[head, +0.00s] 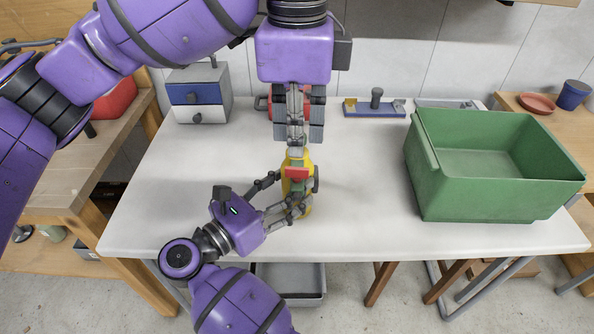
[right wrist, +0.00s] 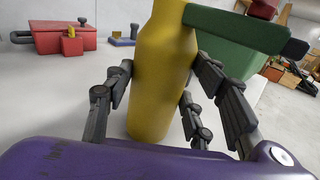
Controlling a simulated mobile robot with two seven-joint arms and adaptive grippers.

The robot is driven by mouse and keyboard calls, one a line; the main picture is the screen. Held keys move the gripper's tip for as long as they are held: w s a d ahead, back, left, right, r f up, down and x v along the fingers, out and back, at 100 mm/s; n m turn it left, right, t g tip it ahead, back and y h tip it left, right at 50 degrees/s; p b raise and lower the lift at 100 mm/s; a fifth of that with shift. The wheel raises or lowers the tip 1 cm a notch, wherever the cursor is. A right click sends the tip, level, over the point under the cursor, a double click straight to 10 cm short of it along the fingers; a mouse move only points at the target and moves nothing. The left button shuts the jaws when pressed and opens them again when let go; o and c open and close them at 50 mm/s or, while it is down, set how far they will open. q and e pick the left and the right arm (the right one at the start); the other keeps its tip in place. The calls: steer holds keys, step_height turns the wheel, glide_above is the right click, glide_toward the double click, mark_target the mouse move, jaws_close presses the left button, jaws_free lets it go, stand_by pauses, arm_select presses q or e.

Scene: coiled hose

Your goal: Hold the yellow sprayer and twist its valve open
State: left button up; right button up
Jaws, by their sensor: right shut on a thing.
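The yellow sprayer (head: 304,206) stands upright on the white table near its front edge. It has a green head (right wrist: 232,28) with a dark tip, and a red valve (head: 297,173) on top. My right gripper (head: 296,205) is shut on the sprayer's body, with fingers on both sides of it in the right wrist view. My left gripper (head: 297,148) points down from above, its fingertips just behind and above the valve in the head view. Its fingers overlap edge-on, so their gap and any contact with the valve are hidden.
A green bin (head: 468,205) stands at the table's right. A blue-and-grey drawer box (head: 199,94) is at the back left. A red box (right wrist: 62,38) lies behind my left gripper, and a blue tool holder (head: 374,110) is at the back. The table's left part is clear.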

arm_select(q)
steer(key=shift+r, duration=0.3)
arm_select(e)
steer(key=o, duration=1.5)
steer(key=shift+o, duration=0.2)
arm_select(q)
steer(key=shift+f, duration=0.35)
arm_select(e)
steer(key=shift+v, duration=0.9)
arm_select(q)
steer(key=shift+f+b, duration=1.05)
arm_select(e)
steer(key=shift+v, duration=3.65)
